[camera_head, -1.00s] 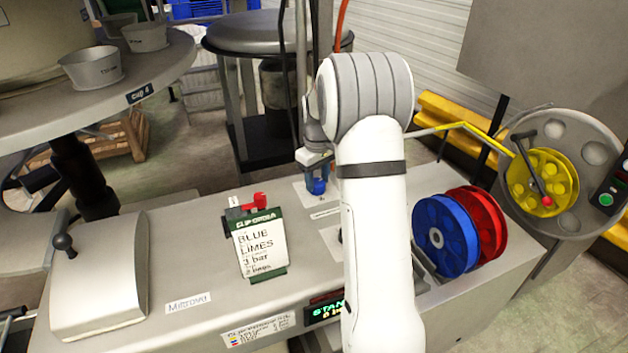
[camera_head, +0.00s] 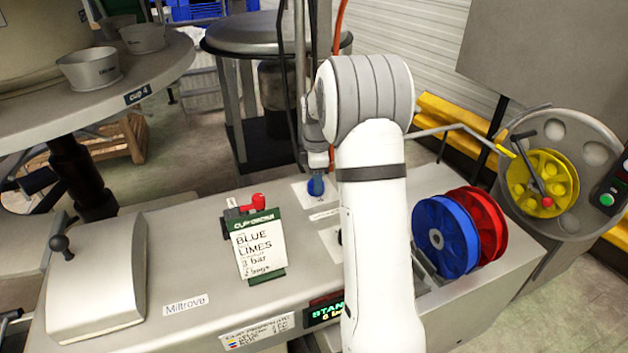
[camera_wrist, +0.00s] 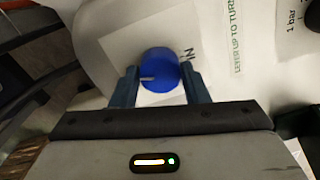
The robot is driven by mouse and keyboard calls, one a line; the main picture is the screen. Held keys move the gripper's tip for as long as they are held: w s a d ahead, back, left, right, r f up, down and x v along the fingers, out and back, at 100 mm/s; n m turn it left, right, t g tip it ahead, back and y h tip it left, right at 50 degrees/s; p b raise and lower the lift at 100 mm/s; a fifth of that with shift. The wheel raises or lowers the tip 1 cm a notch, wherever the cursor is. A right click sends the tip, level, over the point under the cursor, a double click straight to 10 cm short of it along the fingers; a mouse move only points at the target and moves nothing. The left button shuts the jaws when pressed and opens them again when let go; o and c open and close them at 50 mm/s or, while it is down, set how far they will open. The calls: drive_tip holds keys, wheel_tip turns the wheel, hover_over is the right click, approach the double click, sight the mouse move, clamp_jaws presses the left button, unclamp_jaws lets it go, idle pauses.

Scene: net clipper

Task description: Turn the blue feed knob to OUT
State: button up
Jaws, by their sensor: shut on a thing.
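The blue feed knob (camera_wrist: 160,70) is round with a pale pointer line on its top, and it stands on a white label plate (camera_wrist: 125,55). In the wrist view my gripper (camera_wrist: 160,82) has one finger on each side of the knob, shut on it. The pale line points toward the left finger. Part of the word "IN" shows on the plate just right of the knob; no other position word is readable. In the head view the knob (camera_head: 316,187) shows small below my wrist, and my arm hides much of the area around it.
A blue reel (camera_head: 446,236) and a red reel (camera_head: 487,222) sit to the right. Printed label text (camera_wrist: 237,40) lies right of the knob.

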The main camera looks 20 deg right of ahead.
drive_tip(key=shift+w+a+r+n, duration=0.1)
drive_tip(key=shift+n, duration=0.65)
drive_tip(key=shift+w+a+r+n, duration=0.1)
drive_tip(key=shift+n, duration=0.65)
drive_tip(key=shift+s+f, duration=0.1)
drive_tip(key=o, duration=0.8)
drive_tip(key=shift+o, duration=0.9)
drive_tip(key=shift+f, duration=0.1)
wheel_tip(320, 180, up, 8)
drive_tip(key=shift+f+b, duration=0.2)
drive_tip(key=shift+b, duration=0.1)
drive_tip(key=shift+r, duration=0.15)
